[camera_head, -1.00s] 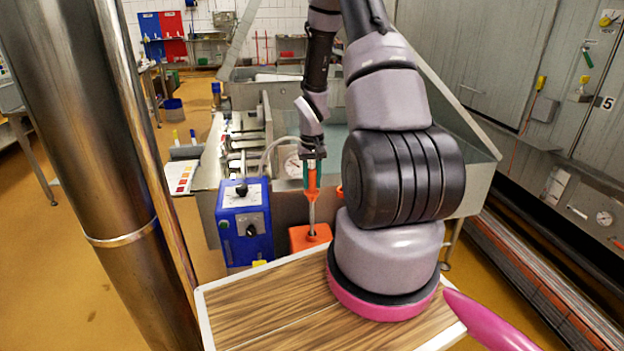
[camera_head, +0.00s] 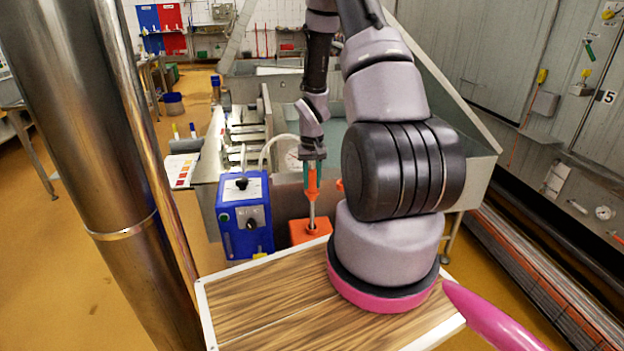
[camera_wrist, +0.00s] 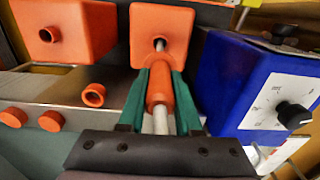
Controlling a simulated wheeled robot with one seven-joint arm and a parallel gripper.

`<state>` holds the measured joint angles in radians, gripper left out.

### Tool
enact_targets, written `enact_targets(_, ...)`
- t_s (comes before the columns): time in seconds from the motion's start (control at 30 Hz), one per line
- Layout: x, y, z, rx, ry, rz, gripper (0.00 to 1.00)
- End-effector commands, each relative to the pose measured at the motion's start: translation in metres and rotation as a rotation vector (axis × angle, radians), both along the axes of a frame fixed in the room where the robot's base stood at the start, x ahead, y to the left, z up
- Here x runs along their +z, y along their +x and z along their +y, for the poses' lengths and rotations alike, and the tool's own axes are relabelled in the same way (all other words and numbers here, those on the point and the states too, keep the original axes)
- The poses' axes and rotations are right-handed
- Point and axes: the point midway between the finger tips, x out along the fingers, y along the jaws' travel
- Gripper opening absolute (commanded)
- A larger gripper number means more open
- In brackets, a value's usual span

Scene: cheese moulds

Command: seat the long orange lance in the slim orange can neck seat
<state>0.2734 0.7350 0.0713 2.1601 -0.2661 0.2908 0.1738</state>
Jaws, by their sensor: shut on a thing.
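My gripper (camera_wrist: 158,88) is shut on the long orange lance (camera_wrist: 160,85), its green fingers on either side of the orange grip. In the head view the lance (camera_head: 312,187) hangs nearly upright from the gripper (camera_head: 313,172). Its thin metal shaft points down to an orange can (camera_head: 304,231). In the wrist view the shaft's end is at the round neck opening of the middle orange can (camera_wrist: 180,28) and appears to be inside it. How deep it is cannot be told. The grip is apart from the neck.
A second orange can (camera_wrist: 75,40) with a wider neck stands to the left in the wrist view. A small orange ring (camera_wrist: 93,95) lies nearer. A blue box with dials (camera_head: 244,217) stands close beside the middle can. A wood-topped table (camera_head: 270,300) is in front.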

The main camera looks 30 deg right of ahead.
Motion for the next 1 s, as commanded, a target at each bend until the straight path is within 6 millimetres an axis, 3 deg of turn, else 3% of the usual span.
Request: enact_targets(1.0, -0.026, 0.000, 0.000, 0.000, 0.000, 0.000, 0.00)
